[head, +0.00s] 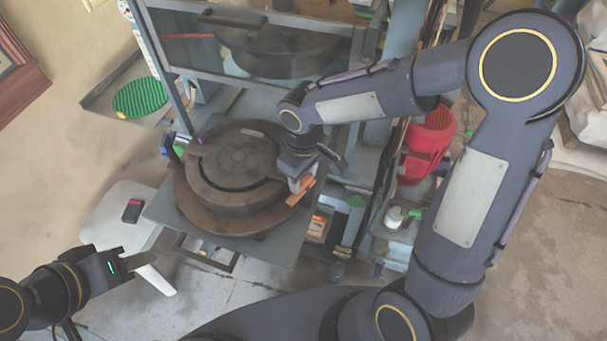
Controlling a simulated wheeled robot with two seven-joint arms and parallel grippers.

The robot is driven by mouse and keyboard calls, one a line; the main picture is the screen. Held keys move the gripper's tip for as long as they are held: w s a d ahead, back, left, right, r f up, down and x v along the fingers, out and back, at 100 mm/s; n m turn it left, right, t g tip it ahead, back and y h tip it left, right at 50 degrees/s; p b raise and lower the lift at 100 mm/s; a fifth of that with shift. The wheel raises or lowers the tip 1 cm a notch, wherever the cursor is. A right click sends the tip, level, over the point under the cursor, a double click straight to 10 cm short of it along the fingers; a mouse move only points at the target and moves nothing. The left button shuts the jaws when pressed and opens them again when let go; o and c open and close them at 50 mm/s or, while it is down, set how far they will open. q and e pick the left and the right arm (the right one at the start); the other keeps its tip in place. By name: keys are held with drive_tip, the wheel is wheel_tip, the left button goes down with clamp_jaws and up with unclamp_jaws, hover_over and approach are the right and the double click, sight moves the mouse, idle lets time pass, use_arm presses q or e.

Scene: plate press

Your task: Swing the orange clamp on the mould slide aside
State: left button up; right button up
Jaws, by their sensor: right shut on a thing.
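The orange clamp (301,191) is at the right edge of the mould slide, beside the round dark mould (240,165). My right gripper (297,178) reaches in from the right and is shut on the clamp, its jaws partly hidden by its own wrist. The mould slide (172,211) is a grey plate pulled out at the front of the press, with the mould resting on it. My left gripper (150,268) is at the lower left, away from the slide. Its fingers look spread apart and empty.
The press's upper plate (270,50) hangs above and behind the mould. A green ribbed disc (140,97) lies on a side tray at left. A white stand (115,215) with a small dark device is left of the slide. A red motor (430,140) stands right.

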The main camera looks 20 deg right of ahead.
idle(0.4)
drive_tip(key=o, duration=1)
wheel_tip(320, 180, up, 8)
drive_tip(key=shift+f, duration=0.1)
idle(0.5)
drive_tip(key=shift+s+d+r, duration=0.2)
drive_tip(key=shift+d, duration=0.15)
drive_tip(key=s+d+m+t+y, duration=0.1)
drive_tip(key=s+d+m+t, duration=0.1)
drive_tip(key=s, duration=0.3)
drive_tip(key=s+d+r+m+t+y, duration=0.1)
drive_tip(key=s+d+m, duration=0.2)
drive_tip(key=s+m, duration=0.1)
drive_tip(key=s+d+r+m+t+y, duration=0.1)
drive_tip(key=s+d+m+t, duration=0.1)
drive_tip(key=s, duration=0.4)
drive_tip(key=shift+s+d+m+t+y, duration=0.3)
drive_tip(key=shift+d+m+y, duration=0.15)
drive_tip(key=shift+d, duration=0.25)
